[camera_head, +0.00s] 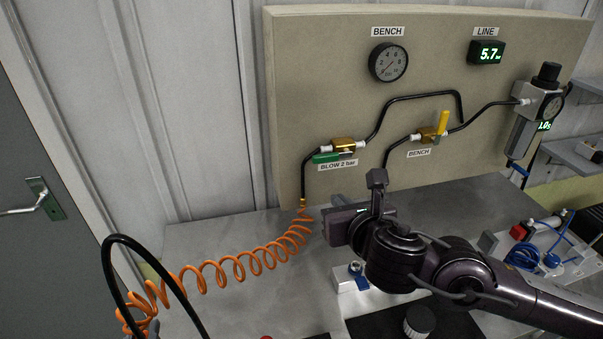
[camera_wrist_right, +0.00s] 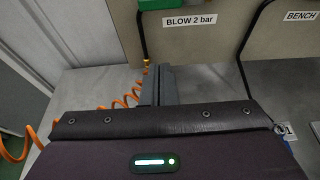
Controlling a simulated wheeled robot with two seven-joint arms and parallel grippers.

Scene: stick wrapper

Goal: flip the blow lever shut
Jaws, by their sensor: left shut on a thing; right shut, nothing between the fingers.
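The green blow lever (camera_head: 325,157) sits on the brass blow valve (camera_head: 343,145) on the panel, above the "BLOW 2 bar" label (camera_head: 338,166). It lies roughly level, pointing left, about in line with the pipe. The lever's lower part shows at the top of the right wrist view (camera_wrist_right: 160,4). My right gripper (camera_wrist_right: 158,86) is shut and empty, below the lever and apart from it. My left gripper (camera_head: 148,328) is barely in view at the bottom left edge, by the end of the orange coiled hose (camera_head: 240,264); what it holds is mostly cut off.
A second valve with a yellow lever (camera_head: 442,122) stands right of the blow valve. A gauge (camera_head: 388,62) and a line display (camera_head: 487,52) are above. A regulator (camera_head: 535,105) is at right. Blue tubing (camera_head: 525,256) lies on the bench. The bench (camera_head: 225,236) is clear behind the hose.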

